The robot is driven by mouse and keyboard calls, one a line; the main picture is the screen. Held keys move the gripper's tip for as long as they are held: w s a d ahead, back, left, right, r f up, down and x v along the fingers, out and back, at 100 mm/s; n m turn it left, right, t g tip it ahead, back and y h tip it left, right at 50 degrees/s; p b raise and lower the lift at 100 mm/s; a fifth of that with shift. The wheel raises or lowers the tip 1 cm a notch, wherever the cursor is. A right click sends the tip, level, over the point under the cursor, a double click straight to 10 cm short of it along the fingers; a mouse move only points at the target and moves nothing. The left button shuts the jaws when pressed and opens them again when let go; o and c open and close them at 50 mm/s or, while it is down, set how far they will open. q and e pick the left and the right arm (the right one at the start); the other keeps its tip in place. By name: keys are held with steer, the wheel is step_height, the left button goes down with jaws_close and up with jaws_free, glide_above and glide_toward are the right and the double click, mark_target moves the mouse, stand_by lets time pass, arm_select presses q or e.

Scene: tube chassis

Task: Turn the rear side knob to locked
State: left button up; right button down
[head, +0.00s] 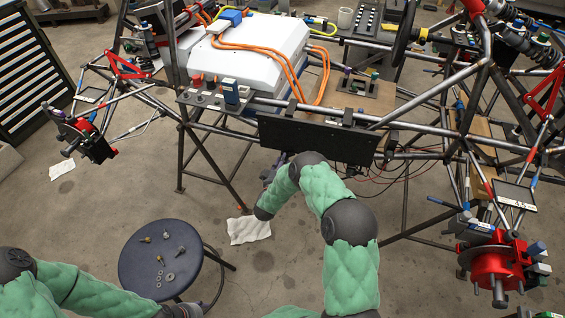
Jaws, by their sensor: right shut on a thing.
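My right gripper (275,170) is at the lower left edge of the dark side panel (318,139) on the tube chassis. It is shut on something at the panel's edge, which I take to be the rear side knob. The knob is hidden behind the gripper and forearm, so I cannot see which way it points. My left arm comes in at the bottom left.
A dark round stool (165,285) with several small metal parts stands below my right gripper to the left. A white cloth (249,230) lies on the floor. A white battery box (245,50) with orange cables sits on the chassis.

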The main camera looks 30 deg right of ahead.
steer(key=n, duration=0.3)
steer(key=r+n, duration=0.1)
steer(key=n, duration=0.1)
steer(key=shift+w, duration=0.35)
steer(key=shift+a+n+p, duration=0.1)
steer(key=shift+n+p, duration=0.3)
steer(key=shift+n, duration=1.9)
steer(key=shift+w, duration=0.1)
steer(key=shift+f, duration=0.1)
steer(key=c, duration=1.1)
jaws_free()
steer(key=shift+o, duration=0.7)
steer(key=shift+a+f, duration=0.1)
steer(key=shift+f, duration=0.15)
